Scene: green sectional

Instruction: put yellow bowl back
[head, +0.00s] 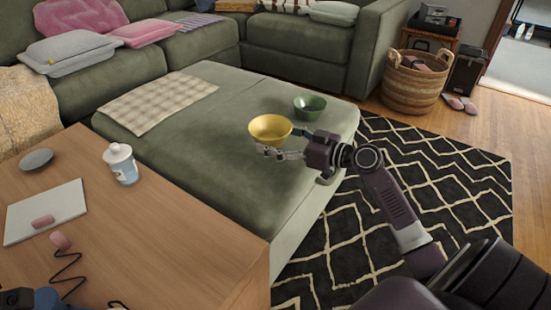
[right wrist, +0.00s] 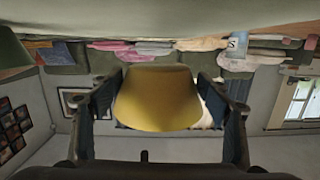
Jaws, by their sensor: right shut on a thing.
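The yellow bowl (head: 270,130) is upright at the right part of the green ottoman (head: 200,135); whether it touches the cushion is hard to tell. My right gripper (head: 280,152) is shut on it, coming from the right. In the right wrist view the yellow bowl (right wrist: 157,98) fills the space between the two fingers of my right gripper (right wrist: 158,105). A green bowl (head: 310,106) stands on the ottoman just behind and right of the yellow one. A dark and blue part, seemingly my left gripper (head: 30,299), is cut off at the lower left corner.
A wooden table (head: 190,225) in front holds a white lidded jar (head: 121,164), a grey disc (head: 36,160) and a white laptop-like slab (head: 45,212). A checked cloth (head: 155,102) lies on the ottoman's left. A woven basket (head: 415,83) stands beyond the patterned rug (head: 430,185).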

